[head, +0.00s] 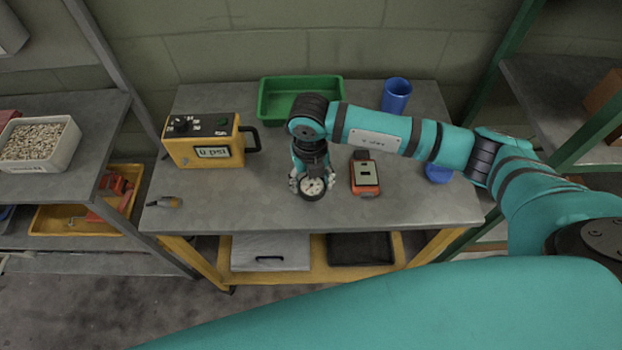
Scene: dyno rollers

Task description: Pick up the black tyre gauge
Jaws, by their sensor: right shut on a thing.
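The black tyre gauge (313,188) shows its round white dial near the middle of the grey bench. My right gripper (312,181) reaches down over it from above and is shut on it, with a finger on each side of the dial. I cannot tell whether the gauge touches the bench top or is slightly above it. The rest of the gauge is hidden under the gripper and wrist. My left gripper is not in view.
A blue object (438,174) sits partly under my right arm.

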